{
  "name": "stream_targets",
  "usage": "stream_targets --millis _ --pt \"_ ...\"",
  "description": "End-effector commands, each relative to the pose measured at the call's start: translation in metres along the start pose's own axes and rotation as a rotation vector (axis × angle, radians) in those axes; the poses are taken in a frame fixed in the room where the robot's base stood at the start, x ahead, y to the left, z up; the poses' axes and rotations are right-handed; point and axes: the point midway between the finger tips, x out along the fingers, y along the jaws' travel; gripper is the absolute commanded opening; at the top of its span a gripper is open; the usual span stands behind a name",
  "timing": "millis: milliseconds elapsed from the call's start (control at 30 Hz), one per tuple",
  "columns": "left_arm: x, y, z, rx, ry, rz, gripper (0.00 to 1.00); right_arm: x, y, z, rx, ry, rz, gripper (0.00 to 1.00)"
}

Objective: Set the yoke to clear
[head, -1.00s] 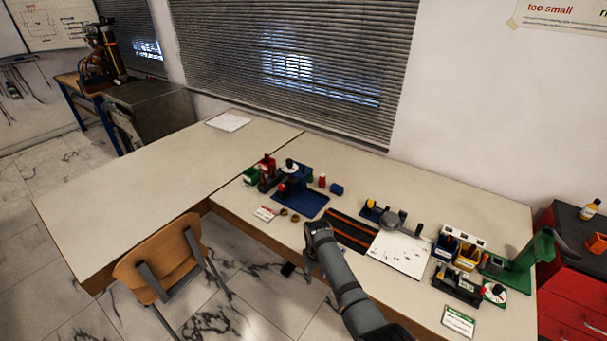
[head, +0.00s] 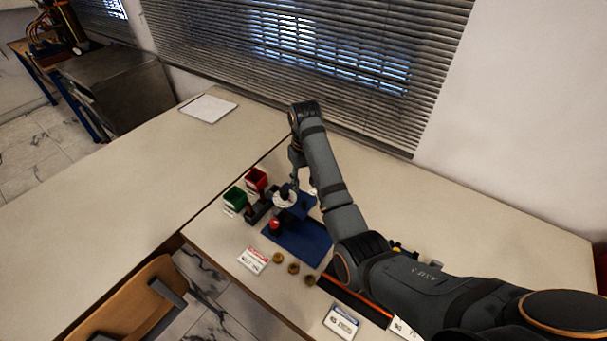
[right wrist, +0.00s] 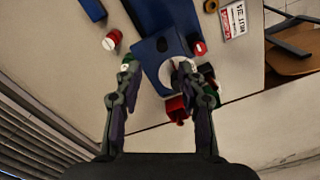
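The gauge rig stands on a blue base plate (head: 298,243) at the bench's left part. On it are a blue upright block (head: 299,207), a white disc (head: 284,200) with a black knob (head: 284,191), and a red round part (head: 274,224). I cannot tell for sure which part is the yoke or read its setting. My right gripper (head: 299,180) hangs behind the disc, partly hidden. In the right wrist view my right gripper (right wrist: 156,66) is open, its fingers spread either side of the disc (right wrist: 162,72); the right fingertip overlaps the knob. My left gripper is out of view.
A green bin (head: 235,198) and a red bin (head: 256,179) stand left of the rig. A label card (head: 253,260) and brass rings (head: 293,268) lie in front. My right arm covers the bench's right part. The left table is mostly clear.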

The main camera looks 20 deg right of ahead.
Motion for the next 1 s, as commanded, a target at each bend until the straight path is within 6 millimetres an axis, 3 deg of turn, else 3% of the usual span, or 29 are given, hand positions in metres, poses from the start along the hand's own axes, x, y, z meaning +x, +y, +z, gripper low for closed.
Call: stream_targets --millis 167,367,500,600,800,833,1000 --pt "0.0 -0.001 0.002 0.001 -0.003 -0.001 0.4 0.0 0.0 0.0 0.0 0.0 -0.001 0.39" --pt "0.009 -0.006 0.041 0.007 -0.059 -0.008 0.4 0.011 0.0 0.0 0.0 0.0 -0.001 0.39" --pt "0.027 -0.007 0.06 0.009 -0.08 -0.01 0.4 0.032 0.0 0.0 0.0 0.0 0.0 0.39" --pt "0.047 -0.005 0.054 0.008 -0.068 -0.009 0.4 0.051 0.0 0.0 0.0 0.0 0.0 0.39" --pt "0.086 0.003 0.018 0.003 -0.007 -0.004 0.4 0.093 0.0 0.0 0.0 0.0 0.0 0.39" --pt "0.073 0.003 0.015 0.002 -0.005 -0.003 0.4 0.089 0.0 0.001 0.0 -0.003 -0.001 0.39" --pt "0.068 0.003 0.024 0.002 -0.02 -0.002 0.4 0.104 0.0 0.0 0.0 0.0 0.0 0.39"
